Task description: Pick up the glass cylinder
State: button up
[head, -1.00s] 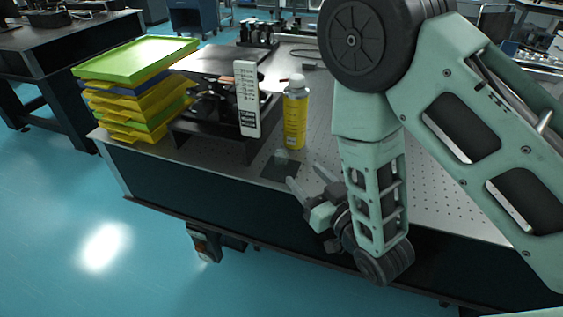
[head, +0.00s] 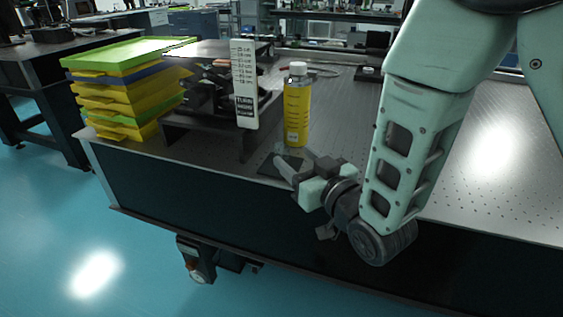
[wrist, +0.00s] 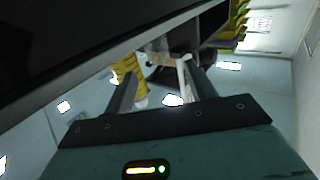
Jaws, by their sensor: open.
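The glass cylinder is small and clear, and hard to make out. It stands on a dark square pad (head: 268,167) near the table's front edge. In the wrist view the faint glass cylinder (wrist: 157,47) shows just beyond and between the fingertips. My gripper (head: 294,160) is open at the table's front edge, its fingers pointing at the pad and hiding part of it. In the wrist view my gripper (wrist: 160,68) has nothing between its fingers that I can see. Whether a finger touches the glass, I cannot tell.
A yellow bottle (head: 297,112) with a white cap stands just behind the pad. A white labelled panel (head: 244,85) stands upright by a dark raised platform (head: 208,128). Stacked yellow and green trays (head: 125,85) are at the left. The perforated tabletop (head: 480,185) at right is clear.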

aim_at(281, 145)
jog(key=shift+x, duration=3.3)
jog(key=c, duration=1.1)
